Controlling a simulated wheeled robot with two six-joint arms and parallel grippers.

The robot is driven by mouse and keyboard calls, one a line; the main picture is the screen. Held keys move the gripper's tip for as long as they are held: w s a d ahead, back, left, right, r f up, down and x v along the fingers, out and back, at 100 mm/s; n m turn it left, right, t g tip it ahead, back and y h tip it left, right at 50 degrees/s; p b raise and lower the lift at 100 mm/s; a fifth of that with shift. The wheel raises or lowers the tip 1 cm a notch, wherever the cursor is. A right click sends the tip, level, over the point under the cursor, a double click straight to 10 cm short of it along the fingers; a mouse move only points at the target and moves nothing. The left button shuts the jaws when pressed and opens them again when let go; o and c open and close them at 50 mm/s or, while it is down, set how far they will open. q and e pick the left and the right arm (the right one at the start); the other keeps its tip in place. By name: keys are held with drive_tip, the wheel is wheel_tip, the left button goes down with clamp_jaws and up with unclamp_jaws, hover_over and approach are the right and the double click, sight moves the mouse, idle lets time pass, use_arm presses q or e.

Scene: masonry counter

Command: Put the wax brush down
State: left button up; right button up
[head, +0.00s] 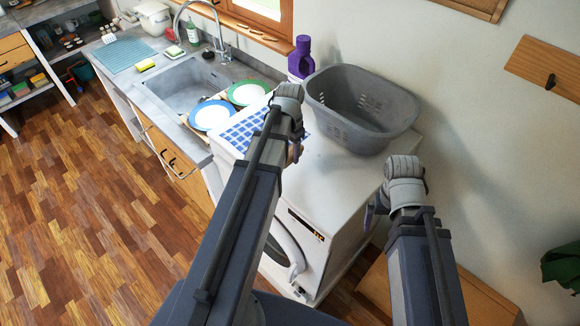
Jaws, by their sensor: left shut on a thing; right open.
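My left gripper (293,151) is above the front left part of the white washing machine top (315,185), close to a blue checked cloth (238,133). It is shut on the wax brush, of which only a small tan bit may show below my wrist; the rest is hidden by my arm. I cannot tell whether the brush touches the surface. My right gripper (371,208) is open and empty, in front of the machine's right side.
A grey laundry basket (362,105) and a purple bottle (300,60) stand at the back of the machine top. Plates (211,115) stand left of it by the sink (188,85). The machine top before the basket is clear. A wooden cabinet (470,290) is at lower right.

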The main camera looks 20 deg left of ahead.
sight(290, 160)
use_arm(q)
drive_tip(key=shift+f, duration=0.1)
wheel_tip(290, 160, down, 4)
drive_tip(key=b, duration=0.3)
drive_tip(key=shift+b, duration=0.3)
drive_tip(key=o, duration=1.2)
wheel_tip(290, 160, up, 12)
drive_tip(key=p, duration=1.2)
drive_tip(key=shift+r, duration=0.25)
